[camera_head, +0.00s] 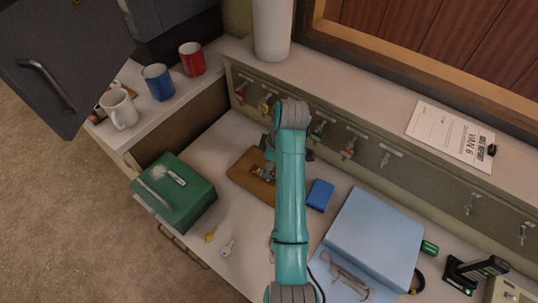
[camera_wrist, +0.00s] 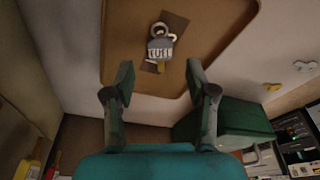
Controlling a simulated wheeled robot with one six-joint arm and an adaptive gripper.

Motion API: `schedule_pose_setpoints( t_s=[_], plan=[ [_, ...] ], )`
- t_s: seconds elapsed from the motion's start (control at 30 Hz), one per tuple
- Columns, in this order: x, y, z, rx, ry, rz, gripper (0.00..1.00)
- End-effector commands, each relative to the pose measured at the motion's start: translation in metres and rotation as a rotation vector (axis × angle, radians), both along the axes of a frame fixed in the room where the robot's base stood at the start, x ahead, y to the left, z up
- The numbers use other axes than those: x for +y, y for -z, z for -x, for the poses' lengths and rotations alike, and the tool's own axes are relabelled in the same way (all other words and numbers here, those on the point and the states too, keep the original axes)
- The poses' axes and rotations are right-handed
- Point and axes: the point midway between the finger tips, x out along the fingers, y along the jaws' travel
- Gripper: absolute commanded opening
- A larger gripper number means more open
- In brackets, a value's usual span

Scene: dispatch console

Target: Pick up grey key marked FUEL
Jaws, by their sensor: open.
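The key marked FUEL (camera_wrist: 160,48) lies on a brown tray (camera_wrist: 125,30) in the wrist view; its grey tag with white lettering and a ring show clearly. A dark strip lies under it. In the head view the brown tray (camera_head: 241,180) is on the desk, and the key (camera_head: 264,172) is small and partly hidden by my arm. My gripper (camera_wrist: 160,78) is open and empty, its two fingers apart on either side of the key's line in the picture. The key is beyond the fingertips, not between them.
A green box (camera_head: 190,207) stands left of the tray; a yellow key (camera_head: 209,236) and a silver key (camera_head: 227,248) lie in front. A blue box (camera_head: 320,194) and a large pale-blue case (camera_head: 372,240) are to the right. Keys hang on the rail (camera_head: 335,127) behind.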

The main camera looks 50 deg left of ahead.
Motion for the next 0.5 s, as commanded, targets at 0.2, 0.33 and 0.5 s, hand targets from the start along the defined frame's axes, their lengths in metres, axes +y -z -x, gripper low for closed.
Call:
schedule_pose_setpoints(
  t_s=[0.2,0.33,0.5],
  plan=[
    [-0.003,0.022,0.005,0.000,0.004,0.001,0.56],
    [-0.003,0.032,0.007,0.001,0.009,0.002,0.56],
    [-0.003,0.041,0.008,0.000,0.013,0.000,0.56]
  ],
)
